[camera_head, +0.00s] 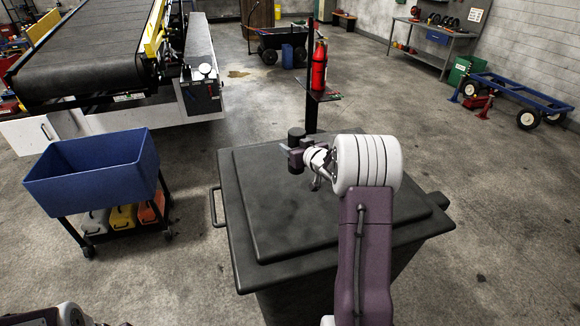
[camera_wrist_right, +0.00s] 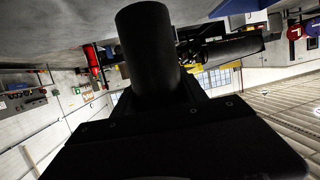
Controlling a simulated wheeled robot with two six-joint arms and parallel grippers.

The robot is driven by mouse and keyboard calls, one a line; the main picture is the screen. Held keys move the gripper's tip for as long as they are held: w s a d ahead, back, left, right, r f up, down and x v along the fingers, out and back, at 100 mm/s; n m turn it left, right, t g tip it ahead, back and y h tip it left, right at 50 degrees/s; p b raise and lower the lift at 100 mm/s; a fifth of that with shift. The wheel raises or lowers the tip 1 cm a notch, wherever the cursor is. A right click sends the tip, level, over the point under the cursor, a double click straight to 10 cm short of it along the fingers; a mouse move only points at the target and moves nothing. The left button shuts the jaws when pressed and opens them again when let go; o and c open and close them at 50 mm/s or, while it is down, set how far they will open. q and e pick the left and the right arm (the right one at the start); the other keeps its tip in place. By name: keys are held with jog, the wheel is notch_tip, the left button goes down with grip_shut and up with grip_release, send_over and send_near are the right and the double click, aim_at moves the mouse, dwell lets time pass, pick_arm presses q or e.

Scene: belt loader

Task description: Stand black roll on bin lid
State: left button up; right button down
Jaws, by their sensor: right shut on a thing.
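The black roll (camera_head: 296,134) is a short dark cylinder held in my right gripper (camera_head: 298,152), which is shut on it. The roll looks roughly upright in the head view, with its top above the fingers. It also fills the upper middle of the right wrist view (camera_wrist_right: 150,45). The bin lid (camera_head: 315,220) is the broad black top of the large bin below my right arm. My left gripper is out of view.
A blue tub cart (camera_head: 95,175) stands left of the bin. The belt loader (camera_head: 85,50) is at the back left. The lid's visible surface is bare.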

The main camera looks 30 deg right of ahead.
jog(key=w+a+f, duration=0.1)
jog(key=f, duration=0.1)
jog(key=a+f, duration=0.1)
jog(key=f, duration=0.1)
jog(key=w+a+f, duration=0.1)
jog(key=f, duration=0.1)
jog(key=shift+w+a, duration=0.15)
jog(key=shift+w, duration=0.2)
jog(key=shift+w+f, duration=0.1)
jog(key=shift+f, duration=0.2)
jog(key=shift+f, duration=0.15)
jog(key=c, duration=0.6)
grip_release()
